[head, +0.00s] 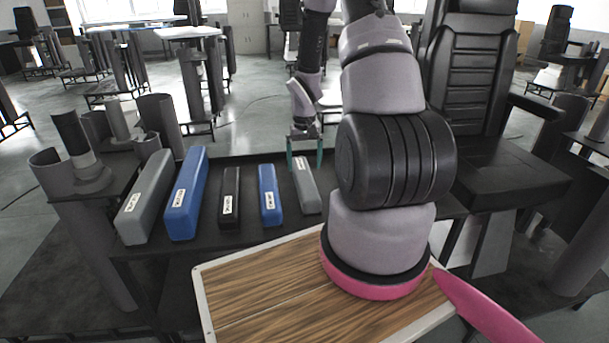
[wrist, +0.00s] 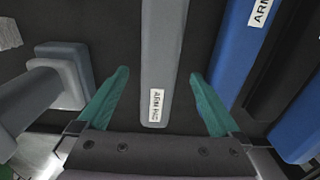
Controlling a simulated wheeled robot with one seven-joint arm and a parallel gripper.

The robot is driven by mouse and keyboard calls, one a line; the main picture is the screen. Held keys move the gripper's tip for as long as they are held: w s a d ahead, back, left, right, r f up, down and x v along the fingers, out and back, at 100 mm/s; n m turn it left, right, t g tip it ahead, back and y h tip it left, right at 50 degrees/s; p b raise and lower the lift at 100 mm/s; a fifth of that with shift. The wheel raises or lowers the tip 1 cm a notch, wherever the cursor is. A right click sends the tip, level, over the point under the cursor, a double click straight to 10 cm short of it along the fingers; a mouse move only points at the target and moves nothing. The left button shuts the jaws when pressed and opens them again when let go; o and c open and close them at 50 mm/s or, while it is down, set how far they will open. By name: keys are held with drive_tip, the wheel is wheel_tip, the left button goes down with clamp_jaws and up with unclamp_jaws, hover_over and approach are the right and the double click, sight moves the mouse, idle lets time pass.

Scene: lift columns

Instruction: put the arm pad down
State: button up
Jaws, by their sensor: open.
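A short grey pad (head: 306,190) with a white label lies at the right end of a row of pads on the black bench. In the wrist view the same grey pad (wrist: 163,60), labelled "ARM PAD", runs away from me between the fingers. My gripper (head: 304,153) is open at the pad's far, labelled end. In the wrist view my gripper (wrist: 160,80) has a teal finger on each side of the pad, with a gap on both sides. Whether the fingertips are above or level with the pad is hard to tell.
Beside it lie a short blue pad (head: 268,196), a black pad (head: 231,190), a long blue pad (head: 186,195) and a long grey pad (head: 146,200). Grey column parts (head: 85,165) stand left. A black chair (head: 475,70) is at right. A wooden board (head: 265,290) is in front.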

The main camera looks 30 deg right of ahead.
wheel_tip(320, 180, up, 6)
wheel_tip(320, 180, up, 11)
drive_tip(key=t, duration=0.2)
hover_over(304, 176)
drive_tip(key=s+a, duration=0.1)
drive_tip(key=a, duration=0.1)
drive_tip(key=s+a+r+t, duration=0.1)
drive_tip(key=s+a+r, duration=0.15)
drive_tip(key=r, duration=0.35)
drive_tip(key=s+a+r+t, duration=0.1)
drive_tip(key=s+a+r, duration=0.15)
drive_tip(key=r, duration=0.25)
drive_tip(key=s+a+r+t+y, duration=0.1)
drive_tip(key=s+a+r, duration=0.2)
drive_tip(key=s+r, duration=0.2)
drive_tip(key=s+a+r+m+t+y, duration=0.1)
drive_tip(key=s+a+r+t, duration=0.1)
drive_tip(key=s+r, duration=0.4)
drive_tip(key=s, duration=0.3)
drive_tip(key=shift+a+r, duration=0.2)
drive_tip(key=shift+a, duration=0.2)
drive_tip(key=shift+w, duration=0.1)
